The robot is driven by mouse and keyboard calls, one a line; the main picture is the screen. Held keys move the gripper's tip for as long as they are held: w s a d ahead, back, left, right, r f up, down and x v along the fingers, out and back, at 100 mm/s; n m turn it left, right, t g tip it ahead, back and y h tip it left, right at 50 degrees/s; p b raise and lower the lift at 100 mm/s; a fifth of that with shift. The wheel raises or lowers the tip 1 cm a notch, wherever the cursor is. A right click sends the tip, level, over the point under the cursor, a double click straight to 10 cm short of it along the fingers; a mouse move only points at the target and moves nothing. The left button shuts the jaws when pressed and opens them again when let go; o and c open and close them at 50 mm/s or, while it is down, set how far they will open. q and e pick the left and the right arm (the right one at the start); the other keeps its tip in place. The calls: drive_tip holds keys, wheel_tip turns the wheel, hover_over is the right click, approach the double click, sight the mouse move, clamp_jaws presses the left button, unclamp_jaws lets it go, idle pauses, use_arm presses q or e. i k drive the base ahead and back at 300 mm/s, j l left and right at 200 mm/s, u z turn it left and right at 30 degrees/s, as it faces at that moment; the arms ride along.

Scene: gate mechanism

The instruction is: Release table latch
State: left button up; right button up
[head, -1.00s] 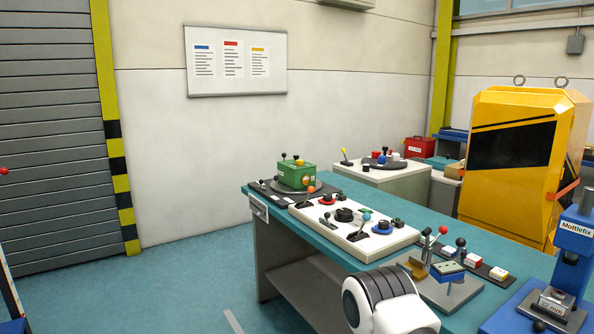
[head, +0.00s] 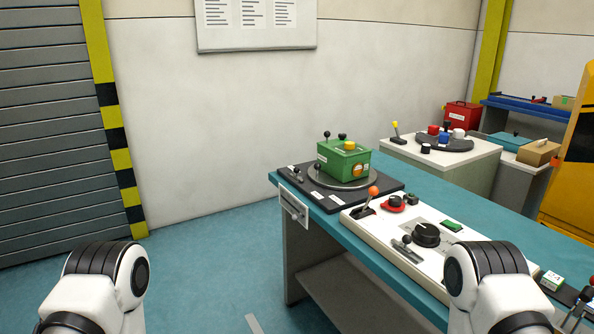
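A green box (head: 343,160) with dark knobs and a yellow button on top sits on a round grey turntable (head: 378,181). The turntable is on a black base plate (head: 331,201) at the far left end of the teal workbench (head: 402,175). A small dark-knobbed lever (head: 295,174) stands on the left of that plate. A white plate with a small handle (head: 293,206) is on the bench's end face. I cannot tell which part is the table latch. Only white and black links of both my arms show at the bottom; neither gripper is in view.
A white control panel (head: 372,225) on the bench carries an orange-knobbed lever (head: 371,196), a red-based knob (head: 394,203) and a black dial (head: 426,234). A side cabinet (head: 478,160) stands behind. The floor (head: 205,265) left of the bench is clear.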

sight(296, 170)
drive_tip(key=i+j+u, duration=0.1)
drive_tip(key=i+j, duration=0.45)
drive_tip(key=i+j+u, duration=0.1)
drive_tip(key=i+j, duration=0.4)
drive_tip(key=i, duration=0.15)
